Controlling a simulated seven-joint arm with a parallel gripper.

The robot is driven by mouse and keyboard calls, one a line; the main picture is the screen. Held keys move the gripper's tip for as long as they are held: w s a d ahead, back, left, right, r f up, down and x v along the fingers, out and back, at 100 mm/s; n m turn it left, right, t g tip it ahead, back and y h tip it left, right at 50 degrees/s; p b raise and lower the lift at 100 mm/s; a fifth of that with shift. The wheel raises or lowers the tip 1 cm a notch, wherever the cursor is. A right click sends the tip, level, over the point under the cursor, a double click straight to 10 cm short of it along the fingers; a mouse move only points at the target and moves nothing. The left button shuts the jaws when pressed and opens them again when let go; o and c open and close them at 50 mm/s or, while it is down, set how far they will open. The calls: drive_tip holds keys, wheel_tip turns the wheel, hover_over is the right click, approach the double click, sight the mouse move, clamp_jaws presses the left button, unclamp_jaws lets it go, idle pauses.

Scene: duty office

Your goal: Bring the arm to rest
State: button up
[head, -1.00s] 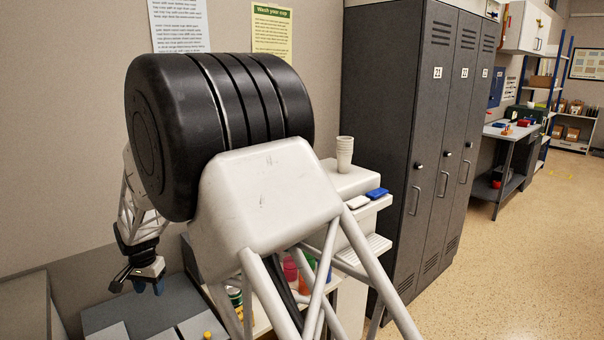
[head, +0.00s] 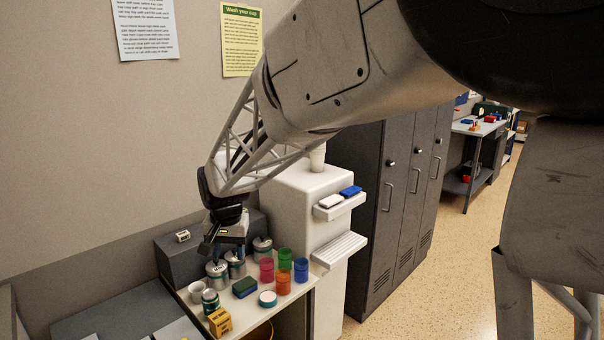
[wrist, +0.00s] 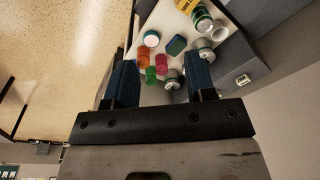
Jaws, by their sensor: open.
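My gripper (head: 222,243) hangs over the back of a small white-topped table (head: 250,313) in the head view, below my arm. In the wrist view its two blue fingers (wrist: 161,88) are spread apart with nothing held between them. Several metal canisters (head: 236,265) stand under and beside it. Whether the fingers touch any canister cannot be told. Red, green, blue and orange cups (head: 284,284) stand to its right.
A green and dark sponge-like block (head: 245,287), a round white-and-teal item (head: 267,299) and a yellow box (head: 220,321) sit at the table's front. A white dispenser (head: 300,200) and grey lockers (head: 385,200) stand to the right. A grey box (head: 180,262) is behind left.

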drive_tip(key=s+d+r, duration=0.2)
drive_tip(key=s+d, duration=0.5)
drive_tip(key=d, duration=0.3)
drive_tip(key=s+d+r+t, duration=0.1)
drive_tip(key=s+d+r, duration=0.1)
drive_tip(key=s+d, duration=0.65)
drive_tip(key=s+d+r, duration=0.2)
drive_tip(key=s+d, duration=0.3)
drive_tip(key=d, duration=0.6)
drive_tip(key=s+d+f, duration=0.3)
drive_tip(key=s+d, duration=0.3)
drive_tip(key=s, duration=0.4)
drive_tip(key=shift+s+d+t+h, duration=0.3)
drive_tip(key=shift+s+h, duration=0.1)
